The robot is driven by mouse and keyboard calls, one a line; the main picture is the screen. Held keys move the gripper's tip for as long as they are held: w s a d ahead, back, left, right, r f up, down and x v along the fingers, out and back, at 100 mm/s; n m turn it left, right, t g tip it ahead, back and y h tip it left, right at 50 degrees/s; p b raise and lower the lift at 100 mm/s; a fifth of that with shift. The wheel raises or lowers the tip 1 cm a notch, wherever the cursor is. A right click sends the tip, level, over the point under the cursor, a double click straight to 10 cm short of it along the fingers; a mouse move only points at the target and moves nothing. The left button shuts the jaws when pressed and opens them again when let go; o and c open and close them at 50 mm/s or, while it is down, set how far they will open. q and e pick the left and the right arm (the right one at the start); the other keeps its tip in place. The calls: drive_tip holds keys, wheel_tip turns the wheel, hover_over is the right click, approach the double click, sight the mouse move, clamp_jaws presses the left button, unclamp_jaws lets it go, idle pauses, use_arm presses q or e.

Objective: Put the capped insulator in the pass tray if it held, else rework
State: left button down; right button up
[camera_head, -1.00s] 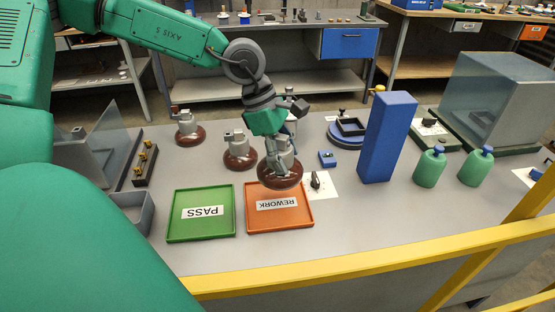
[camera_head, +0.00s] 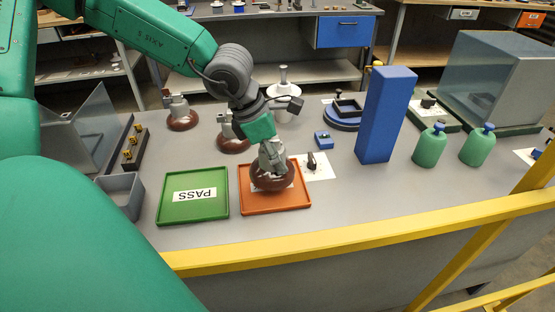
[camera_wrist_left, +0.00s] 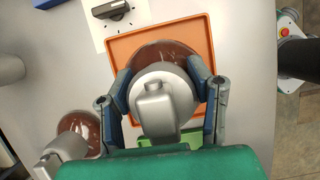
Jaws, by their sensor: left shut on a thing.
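My left gripper (camera_head: 270,150) is shut on a capped insulator with a brown disc (camera_head: 272,180) and a grey metal cap. In the left wrist view the fingers (camera_wrist_left: 165,100) stand on both sides of the grey cap (camera_wrist_left: 162,100). The insulator is over or in the orange rework tray (camera_head: 298,197); I cannot tell whether it touches the tray floor. The green pass tray (camera_head: 163,211) is empty, just left of it. Two more capped insulators (camera_head: 181,118) (camera_head: 232,143) stand on the table behind the trays. My right gripper is not in view.
A tall blue block (camera_head: 387,115) and two green bottles (camera_head: 430,147) stand to the right. A small black knob on a white card (camera_head: 318,168) lies beside the rework tray. A grey bin (camera_head: 122,196) stands left. A yellow rail (camera_head: 330,233) crosses the front.

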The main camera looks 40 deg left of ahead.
sight(257, 164)
use_arm(q)
drive_tip(key=shift+a+f+b, duration=0.25)
drive_tip(key=shift+f+b, duration=0.2)
drive_tip(key=shift+f, duration=0.55)
drive_tip(key=shift+a+f+b, duration=0.2)
drive_tip(key=shift+f+b, duration=0.25)
drive_tip(key=shift+f, duration=0.5)
drive_tip(key=shift+d+r, duration=0.1)
drive_tip(key=c, duration=1)
unclamp_jaws()
drive_tip(key=shift+s, duration=0.1)
drive_tip(key=shift+o, duration=1.3)
drive_tip(key=shift+d, duration=0.25)
drive_tip(key=p+v, duration=0.5)
drive_tip(key=v, duration=0.5)
drive_tip(key=shift+r+p, duration=0.3)
drive_tip(key=shift+r, duration=0.1)
drive_tip(key=shift+s+a+r, duration=0.15)
drive_tip(key=shift+a+r, duration=0.25)
drive_tip(key=shift+r, duration=0.15)
